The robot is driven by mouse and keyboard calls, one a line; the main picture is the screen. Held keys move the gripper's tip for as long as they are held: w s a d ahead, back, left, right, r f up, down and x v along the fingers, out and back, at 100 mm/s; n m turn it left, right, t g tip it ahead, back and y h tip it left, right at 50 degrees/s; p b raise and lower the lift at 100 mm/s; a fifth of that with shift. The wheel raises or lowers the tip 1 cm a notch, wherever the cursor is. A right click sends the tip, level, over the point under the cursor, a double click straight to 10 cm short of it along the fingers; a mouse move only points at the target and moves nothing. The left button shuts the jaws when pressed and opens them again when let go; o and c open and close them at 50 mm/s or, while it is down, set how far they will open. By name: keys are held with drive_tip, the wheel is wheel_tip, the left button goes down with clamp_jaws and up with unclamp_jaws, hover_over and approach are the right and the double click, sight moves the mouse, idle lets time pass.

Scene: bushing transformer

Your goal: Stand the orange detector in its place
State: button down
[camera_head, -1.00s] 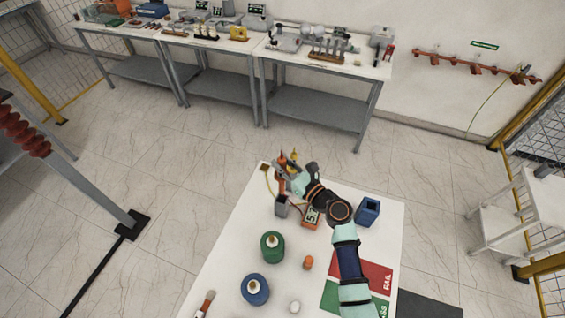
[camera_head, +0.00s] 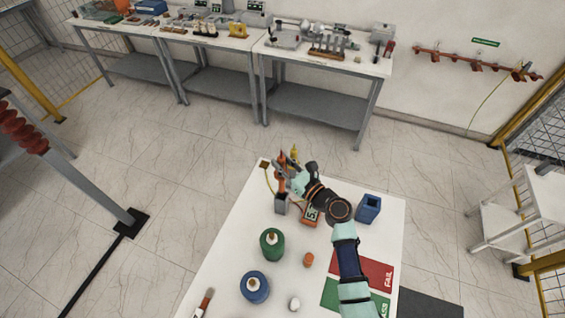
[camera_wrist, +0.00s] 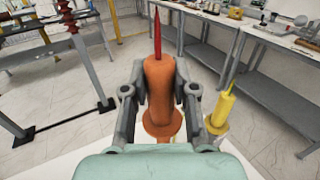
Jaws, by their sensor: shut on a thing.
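The orange detector (camera_wrist: 158,85), with a red pointed tip, stands roughly upright between the fingers of my gripper (camera_wrist: 160,100) in the wrist view. My gripper is shut on its body. In the head view the detector (camera_head: 281,186) is directly above a small grey holder (camera_head: 281,205) near the table's far left side. Its lower end meets the holder's top in this view; I cannot tell whether it is inside. A yellow detector (camera_wrist: 221,108) stands to the right in the wrist view, partly behind my gripper in the head view.
An orange meter (camera_head: 311,216) lies close to the right of the holder, beside my arm. A blue open box (camera_head: 368,208) is farther right. Green (camera_head: 272,245) and blue (camera_head: 255,288) round items stand nearer. The white table (camera_head: 235,255) is clear at the left.

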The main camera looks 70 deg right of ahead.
sight(283, 187)
drive_tip(key=shift+f, duration=0.15)
drive_tip(key=shift+f+b, duration=5.45)
drive_tip(key=shift+f, duration=0.7)
drive_tip(key=shift+f+b, duration=0.5)
drive_tip(key=shift+f, duration=0.1)
drive_tip(key=c, duration=0.8)
unclamp_jaws()
drive_tip(key=v, duration=1.2)
